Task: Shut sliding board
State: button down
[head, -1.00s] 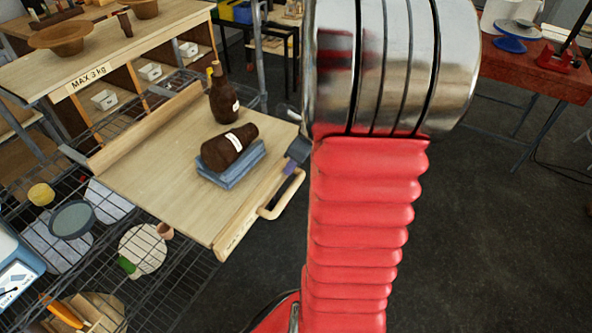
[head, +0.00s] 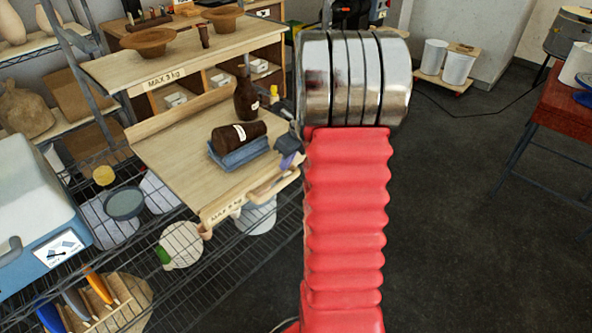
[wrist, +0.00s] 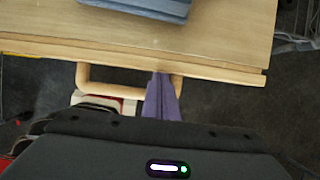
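The sliding board (head: 175,150), a pale wooden panel, is drawn out from the shelf unit, with a loop handle (head: 275,187) on its front edge. A dark brown bottle (head: 246,95) stands on it. A second brown bottle (head: 230,137) lies on a blue block or tray (head: 238,155). My gripper (head: 290,158) is at the front edge by the far end of the handle. In the wrist view, the handle (wrist: 84,82) crosses near a purple fingertip (wrist: 162,98), which overlaps its right part. Only one finger is clear, and contact cannot be told.
A wooden shelf unit (head: 190,65) marked MAX 3 kg carries bowls behind the board. A wire rack (head: 225,265) with plates and a blue-and-white appliance (head: 40,235) stands below and left.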

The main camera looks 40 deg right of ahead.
aim_at(264, 149)
jog(key=w, duration=0.8)
jog(key=shift+w+a, duration=0.2)
jog(key=shift+w, duration=0.2)
jog(key=shift+w+r, duration=0.1)
jog(key=shift+w, duration=0.15)
jog(key=shift+w, duration=0.1)
jog(key=shift+s, duration=0.45)
jog(key=s, duration=0.4)
jog(key=shift+d, duration=0.1)
jog(key=v, duration=0.9)
jog(key=shift+s+r, duration=0.15)
jog(key=shift+r, duration=0.15)
